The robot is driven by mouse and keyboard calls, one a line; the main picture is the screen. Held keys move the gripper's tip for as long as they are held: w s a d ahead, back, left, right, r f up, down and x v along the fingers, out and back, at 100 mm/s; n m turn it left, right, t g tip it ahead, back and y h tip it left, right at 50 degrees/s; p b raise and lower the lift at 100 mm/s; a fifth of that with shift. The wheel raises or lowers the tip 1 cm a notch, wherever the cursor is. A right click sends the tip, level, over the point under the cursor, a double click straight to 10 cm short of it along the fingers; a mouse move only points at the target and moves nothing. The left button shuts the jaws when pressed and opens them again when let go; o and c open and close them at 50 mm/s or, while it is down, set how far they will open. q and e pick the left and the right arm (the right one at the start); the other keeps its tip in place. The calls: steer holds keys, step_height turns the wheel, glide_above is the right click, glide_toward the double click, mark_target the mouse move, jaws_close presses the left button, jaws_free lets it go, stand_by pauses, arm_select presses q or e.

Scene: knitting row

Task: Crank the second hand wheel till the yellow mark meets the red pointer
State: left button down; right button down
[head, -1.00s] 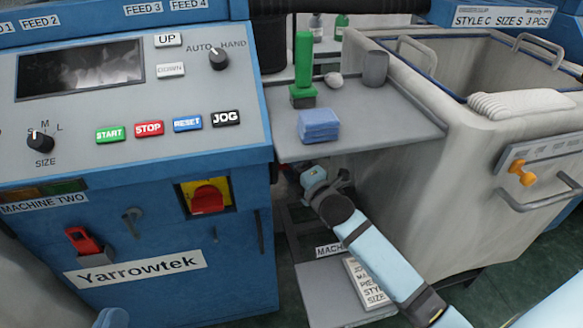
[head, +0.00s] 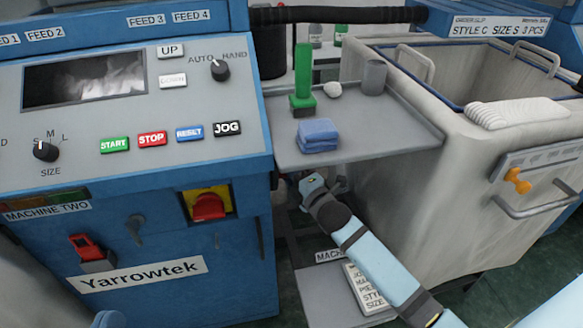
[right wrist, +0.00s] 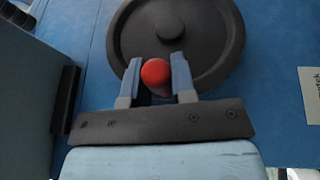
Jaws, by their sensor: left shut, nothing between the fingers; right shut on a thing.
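In the right wrist view, a dark round hand wheel (right wrist: 213,42) with a central hub is mounted on a blue machine face. My right gripper (right wrist: 157,72) is shut on its red ball knob (right wrist: 156,71), one finger on each side, at the wheel's lower part. In the head view my right arm reaches under the grey shelf beside the blue machine, and its fingers and the wheel are hidden there. No yellow mark or red pointer on the wheel can be made out. Only a small pale blue piece of my left gripper (head: 108,319) shows at the bottom edge, its fingers not distinguishable.
The blue machine panel (head: 120,190) with buttons and a red switch on yellow (head: 208,206) stands left. The grey shelf (head: 405,128) above my right arm holds blue cloth (head: 318,135) and a green tool (head: 303,80). A large grey bin (head: 470,190) stands close on the right.

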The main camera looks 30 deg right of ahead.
steer(key=c, duration=1)
jaws_free()
steer(key=shift+f, duration=0.2)
steer(key=shift+o, duration=0.2)
arm_select(q)
steer(key=shift+w+a+y+p, duration=0.15)
steer(key=shift+a+y+p, duration=0.35)
steer(key=shift+p, duration=1)
arm_select(e)
steer(key=s+d+f, duration=0.1)
steer(key=s+d, duration=0.1)
steer(key=s, duration=1.1)
steer(key=shift+s+f, duration=0.2)
steer(key=shift+s, duration=0.1)
